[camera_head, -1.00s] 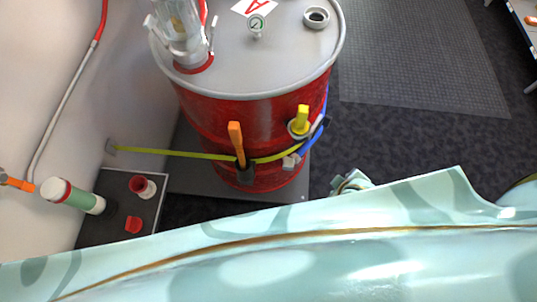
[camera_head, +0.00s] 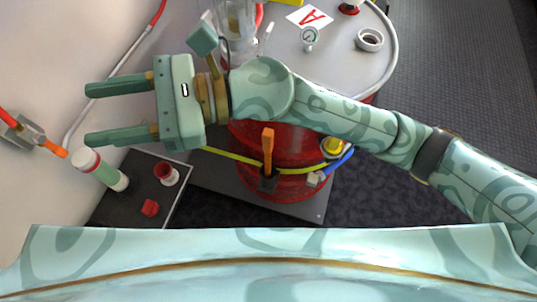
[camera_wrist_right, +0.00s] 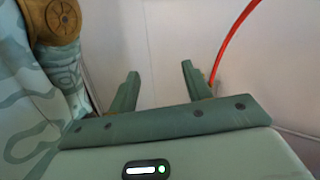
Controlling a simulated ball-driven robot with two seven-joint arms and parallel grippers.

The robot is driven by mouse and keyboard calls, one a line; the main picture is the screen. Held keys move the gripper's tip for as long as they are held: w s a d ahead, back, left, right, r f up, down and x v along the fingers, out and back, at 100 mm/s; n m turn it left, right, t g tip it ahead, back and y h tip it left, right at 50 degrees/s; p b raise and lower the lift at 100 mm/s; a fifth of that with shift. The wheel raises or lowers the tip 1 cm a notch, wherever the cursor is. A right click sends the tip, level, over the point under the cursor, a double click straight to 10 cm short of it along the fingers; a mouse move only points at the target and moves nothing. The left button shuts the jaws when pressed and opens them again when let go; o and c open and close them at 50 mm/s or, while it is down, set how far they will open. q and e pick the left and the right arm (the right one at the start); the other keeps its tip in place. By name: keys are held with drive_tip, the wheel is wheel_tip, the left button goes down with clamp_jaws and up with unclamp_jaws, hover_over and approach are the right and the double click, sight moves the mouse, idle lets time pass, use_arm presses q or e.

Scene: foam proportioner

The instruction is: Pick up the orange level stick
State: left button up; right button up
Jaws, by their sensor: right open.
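The orange level stick (camera_head: 267,146) stands upright in a dark holder (camera_head: 268,180) on the yellow strap at the front of the red drum (camera_head: 290,187). My right gripper (camera_head: 88,114) is open and empty. It reaches across the drum to the left and points at the wall, well to the left of the stick and apart from it. In the right wrist view the open fingers (camera_wrist_right: 160,82) have only pale wall between them. The stick is not visible in that view. My left gripper is not in view.
A dark tray (camera_head: 122,205) holds a white-and-green cylinder (camera_head: 104,172), a red-and-white cup (camera_head: 166,173) and a red cap (camera_head: 150,207). An orange-tipped hose (camera_head: 53,149) is by the wall. A yellow handle (camera_head: 334,146) is right of the stick.

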wheel_tip(320, 180, down, 9)
drive_tip(key=d+n+g+h, duration=0.1)
drive_tip(key=n+h, duration=0.5)
drive_tip(key=h, duration=0.1)
drive_tip(key=n+t+h, duration=0.4)
drive_tip(key=t+h, duration=0.2)
drive_tip(key=h, duration=0.6)
hover_over(268, 141)
wheel_tip(268, 141, down, 10)
drive_tip(key=f, duration=0.6)
drive_tip(key=w+f+b, duration=0.1)
drive_tip(key=f, duration=0.2)
drive_tip(key=shift+d+f, duration=0.1)
drive_tip(key=shift+f, duration=0.25)
drive_tip(key=f, duration=0.5)
drive_tip(key=shift+w+f+b, duration=0.2)
drive_tip(key=shift+f+b, duration=0.15)
drive_tip(key=shift+b, duration=0.05)
clamp_jaws()
